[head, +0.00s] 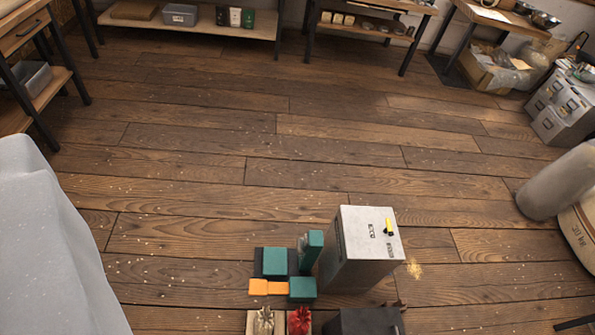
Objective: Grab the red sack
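A small red sack (299,321) with a gathered top shows at the bottom edge of the head view, right of centre. It stands in or against a pale, box-like surround, and its lower part is cut off by the frame. A similar beige sack (264,321) is close on its left. A dark box (365,322) is on its right. My gripper does not show in this view, so its distance to the red sack cannot be told.
Teal blocks (275,262) and orange blocks (258,287) lie just behind the sacks. A large pale grey shape (50,245) fills the left. The plank floor (300,150) behind is mostly clear, up to the shelves (190,27).

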